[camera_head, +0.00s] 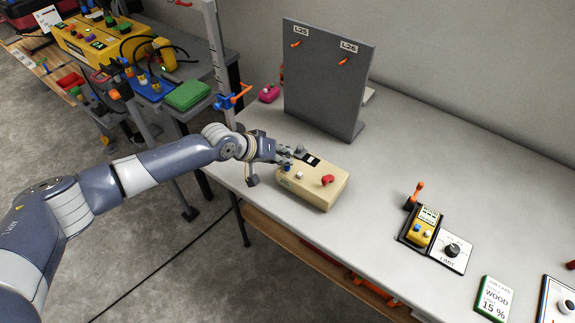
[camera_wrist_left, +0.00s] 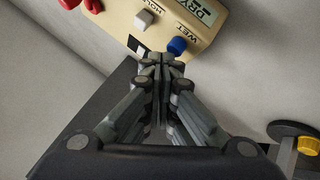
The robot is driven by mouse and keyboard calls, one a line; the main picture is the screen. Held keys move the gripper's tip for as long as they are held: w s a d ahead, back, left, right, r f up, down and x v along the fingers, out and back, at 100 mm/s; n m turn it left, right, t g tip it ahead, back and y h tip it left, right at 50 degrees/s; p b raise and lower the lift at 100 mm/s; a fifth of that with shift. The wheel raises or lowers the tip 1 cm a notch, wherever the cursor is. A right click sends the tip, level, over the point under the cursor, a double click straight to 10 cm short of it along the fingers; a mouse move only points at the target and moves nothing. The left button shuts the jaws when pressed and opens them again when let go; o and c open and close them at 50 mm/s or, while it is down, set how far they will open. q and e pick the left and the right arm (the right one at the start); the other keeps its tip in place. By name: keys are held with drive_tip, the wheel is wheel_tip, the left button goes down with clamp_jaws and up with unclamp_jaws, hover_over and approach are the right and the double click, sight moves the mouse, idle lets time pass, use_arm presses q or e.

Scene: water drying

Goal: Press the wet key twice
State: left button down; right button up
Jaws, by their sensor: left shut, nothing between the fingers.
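The beige meter box (camera_head: 318,196) stands on the grey table. It has a dark display (camera_head: 312,160), a blue key (camera_head: 287,167), a white key (camera_head: 299,175) and a red knob (camera_head: 327,180). In the left wrist view the blue key (camera_wrist_left: 177,46) sits beside the label WET, and the white key (camera_wrist_left: 143,19) beside a label that seems to read HOLD. The display (camera_wrist_left: 195,10) reads DRY. My left gripper (camera_head: 301,153) is shut and empty at the box's edge. Its fingertips (camera_wrist_left: 160,62) are close to the blue key; contact cannot be told. My right gripper is not in view.
A grey upright panel (camera_head: 325,85) with hooks stands behind the box. A yellow meter in a black tray (camera_head: 422,229), a LIMIT dial plate (camera_head: 450,252) and a WOOD 15 % card (camera_head: 494,298) lie to the right. Bare table (camera_head: 375,190) lies between.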

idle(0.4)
use_arm(q)
drive_tip(key=shift+f, duration=0.4)
drive_tip(key=shift+r, duration=0.1)
drive_tip(key=shift+r+p, duration=0.55)
drive_tip(key=shift+r, duration=0.2)
wheel_tip(320, 180, up, 6)
drive_tip(key=p, duration=0.6)
idle(0.7)
